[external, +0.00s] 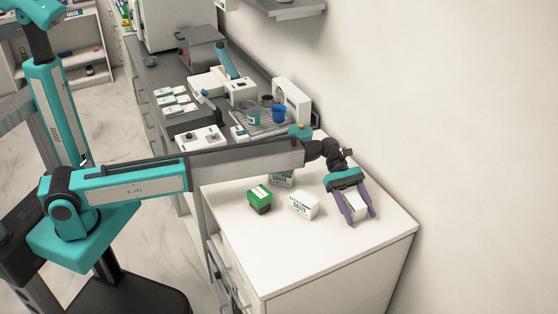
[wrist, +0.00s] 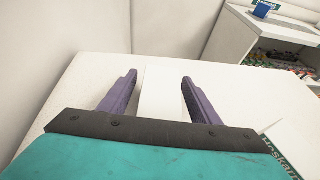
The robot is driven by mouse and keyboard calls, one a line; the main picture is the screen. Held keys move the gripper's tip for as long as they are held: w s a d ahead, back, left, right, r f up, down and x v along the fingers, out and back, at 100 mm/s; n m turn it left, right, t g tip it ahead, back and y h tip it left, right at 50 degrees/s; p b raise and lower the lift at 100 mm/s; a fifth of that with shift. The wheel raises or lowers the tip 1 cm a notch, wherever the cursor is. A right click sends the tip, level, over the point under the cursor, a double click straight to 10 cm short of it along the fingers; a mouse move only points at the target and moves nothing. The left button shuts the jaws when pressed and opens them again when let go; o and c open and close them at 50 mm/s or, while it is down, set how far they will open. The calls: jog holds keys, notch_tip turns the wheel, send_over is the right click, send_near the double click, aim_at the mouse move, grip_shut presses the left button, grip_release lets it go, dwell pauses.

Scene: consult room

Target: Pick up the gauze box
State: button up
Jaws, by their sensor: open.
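In the wrist view my gripper (wrist: 159,77) is open, with a finger on each side of this white box (wrist: 163,98). Gaps show between the box and the fingers there. The teal gripper body hides the box's near end.
A green box (external: 260,198) stands left of the front gauze box. The white counter top (external: 330,255) is clear toward its front edge. A wall (external: 455,120) rises close on the right. A blue cup (external: 279,115) and other equipment stand on the dark counter behind.

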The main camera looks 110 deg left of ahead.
jog(key=shift+w+d+f, duration=0.15)
jog(key=shift+w+d, duration=0.05)
jog(key=shift+d, duration=0.1)
dwell(0.4)
jog(key=c, duration=1.1)
jog(key=shift+r+b, duration=0.85)
jog(key=shift+r, duration=4.2)
